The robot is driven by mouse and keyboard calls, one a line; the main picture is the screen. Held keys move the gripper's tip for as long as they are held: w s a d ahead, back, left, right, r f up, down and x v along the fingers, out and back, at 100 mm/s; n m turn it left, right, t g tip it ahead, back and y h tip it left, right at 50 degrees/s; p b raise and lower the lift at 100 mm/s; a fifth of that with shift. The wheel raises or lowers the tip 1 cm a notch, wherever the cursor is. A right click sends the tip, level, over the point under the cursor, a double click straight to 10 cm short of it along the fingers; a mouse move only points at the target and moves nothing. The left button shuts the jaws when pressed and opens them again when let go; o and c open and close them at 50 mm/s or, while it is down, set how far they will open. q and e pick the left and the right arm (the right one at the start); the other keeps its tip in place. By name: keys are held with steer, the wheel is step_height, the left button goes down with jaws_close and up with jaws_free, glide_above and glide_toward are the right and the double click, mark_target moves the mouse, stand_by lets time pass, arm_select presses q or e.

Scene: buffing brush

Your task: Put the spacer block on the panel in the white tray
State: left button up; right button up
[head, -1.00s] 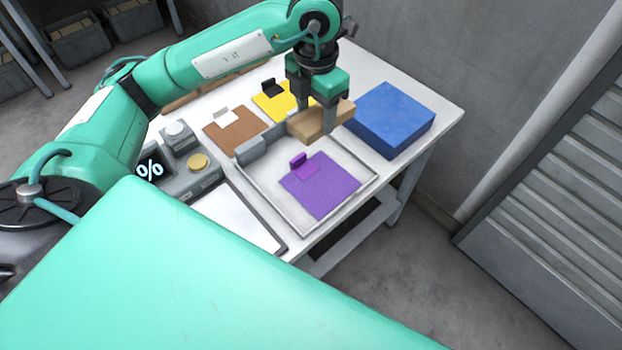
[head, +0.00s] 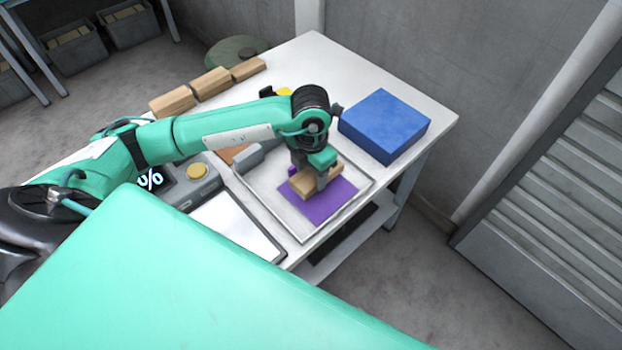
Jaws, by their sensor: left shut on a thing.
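My left gripper (head: 318,183) is shut on a wooden spacer block (head: 303,187), at or just above the purple panel (head: 332,206); I cannot tell whether the block touches it. The purple panel lies in the white tray (head: 273,208), and its raised tab is mostly hidden behind the block and gripper. The gripper points down and covers part of the block. My right gripper is not in view.
A blue block (head: 385,124) stands right of the tray. Several wooden blocks (head: 211,82) lie at the back left. My arm hides most of the yellow and brown panels.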

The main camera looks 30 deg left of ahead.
mark_target(311, 176)
arm_select(q)
step_height(311, 176, down, 4)
steer(key=shift+r, duration=0.2)
steer(key=shift+f, duration=0.2)
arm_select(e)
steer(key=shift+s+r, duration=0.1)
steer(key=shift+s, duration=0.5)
arm_select(q)
steer(key=shift+f, duration=0.15)
steer(key=o, duration=1)
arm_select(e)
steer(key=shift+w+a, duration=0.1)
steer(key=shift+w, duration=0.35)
